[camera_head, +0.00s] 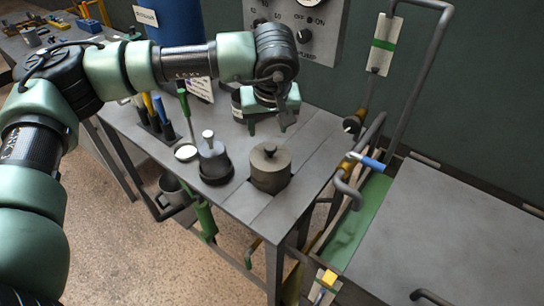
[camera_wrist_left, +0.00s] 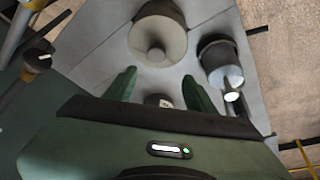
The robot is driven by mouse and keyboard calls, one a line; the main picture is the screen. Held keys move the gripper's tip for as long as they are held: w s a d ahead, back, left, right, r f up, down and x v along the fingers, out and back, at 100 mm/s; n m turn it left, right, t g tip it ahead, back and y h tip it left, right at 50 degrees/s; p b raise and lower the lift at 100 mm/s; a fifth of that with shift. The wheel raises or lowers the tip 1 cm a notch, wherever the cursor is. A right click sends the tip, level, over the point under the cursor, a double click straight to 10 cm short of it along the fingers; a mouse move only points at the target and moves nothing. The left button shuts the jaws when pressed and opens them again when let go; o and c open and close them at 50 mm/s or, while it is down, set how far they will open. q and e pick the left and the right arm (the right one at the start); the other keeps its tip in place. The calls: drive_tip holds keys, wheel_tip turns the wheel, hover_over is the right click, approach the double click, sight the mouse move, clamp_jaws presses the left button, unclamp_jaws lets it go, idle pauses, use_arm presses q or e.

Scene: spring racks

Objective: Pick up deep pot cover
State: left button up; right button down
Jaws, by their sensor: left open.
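A grey-brown cylinder with a knobbed lid (camera_head: 270,167) stands near the table's right edge. To its left is a dark pot with a pale knob (camera_head: 214,160). I cannot tell for sure which lid is the deep pot cover. My left gripper (camera_head: 269,121) is open and empty, above the table behind the grey-brown cylinder. In the left wrist view, the grey-brown lid (camera_wrist_left: 146,32) lies just beyond the spread fingertips (camera_wrist_left: 160,82), apart from them. The dark pot (camera_wrist_left: 219,60) is to its right there. My right gripper is not in view.
A small container (camera_head: 237,108) stands under the left gripper's side. A tool holder (camera_head: 157,128) and a small white disc (camera_head: 186,153) are at the left. Pipes and a hose with a blue handle (camera_head: 370,162) run along the table's right side. A panel (camera_head: 300,25) is behind.

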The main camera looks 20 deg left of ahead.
sight(271, 146)
use_arm(q)
drive_tip(key=p+x, duration=0.1)
drive_tip(key=x, duration=0.1)
drive_tip(key=p+x, duration=0.1)
drive_tip(key=x, duration=0.1)
drive_tip(key=d+x, duration=0.1)
drive_tip(key=x, duration=0.1)
drive_tip(key=shift+s+f+p, duration=0.3)
drive_tip(key=shift+f+p, duration=0.05)
drive_tip(key=shift+p, duration=0.05)
drive_tip(key=shift+w+f, duration=0.2)
drive_tip(key=shift+f, duration=0.35)
clamp_jaws()
drive_tip(key=shift+r, duration=0.1)
idle(0.5)
